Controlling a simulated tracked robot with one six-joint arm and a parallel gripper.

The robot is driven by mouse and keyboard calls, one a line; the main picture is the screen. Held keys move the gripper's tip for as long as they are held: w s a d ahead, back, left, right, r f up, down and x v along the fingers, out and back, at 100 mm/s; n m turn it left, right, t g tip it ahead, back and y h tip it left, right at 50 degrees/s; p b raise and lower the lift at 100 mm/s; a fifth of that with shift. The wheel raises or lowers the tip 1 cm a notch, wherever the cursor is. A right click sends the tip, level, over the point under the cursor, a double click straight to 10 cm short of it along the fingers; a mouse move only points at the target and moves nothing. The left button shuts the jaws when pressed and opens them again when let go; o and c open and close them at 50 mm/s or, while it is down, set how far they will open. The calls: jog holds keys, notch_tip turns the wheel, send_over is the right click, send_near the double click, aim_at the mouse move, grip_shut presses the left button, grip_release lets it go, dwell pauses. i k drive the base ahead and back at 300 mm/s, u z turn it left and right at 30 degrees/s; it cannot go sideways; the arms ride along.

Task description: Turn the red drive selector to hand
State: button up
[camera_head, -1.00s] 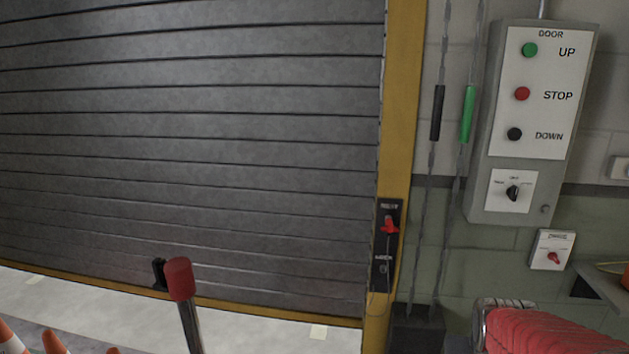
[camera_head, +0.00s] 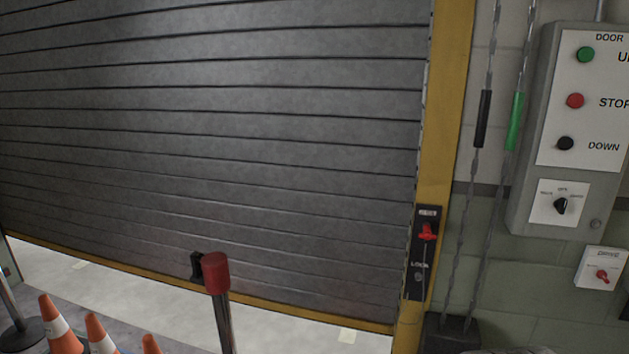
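The red drive selector (camera_head: 602,276) is a small red knob on a white plate (camera_head: 590,255) labelled DRIVE. It is low on the wall at the right edge of the head view, below the grey door control box (camera_head: 532,187). The position words on the plate are too small to read, and I cannot tell for sure which one the knob points to. Nothing touches the knob. My gripper is not in view.
The control box has green, red and black buttons and a black selector (camera_head: 561,205). Two hanging chains (camera_head: 467,200) run beside the yellow door frame (camera_head: 441,130). A red lever (camera_head: 427,232) sits on a black lock plate. A red-topped post (camera_head: 215,272) and cones (camera_head: 62,325) stand left.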

aim_at(600, 274)
jog(key=z, duration=1.45)
jog(key=k, duration=0.65)
jog(key=u, duration=0.15)
jog(key=i, duration=0.55)
jog(key=u, duration=0.55)
jog(key=i, duration=0.65)
jog(key=u, duration=0.15)
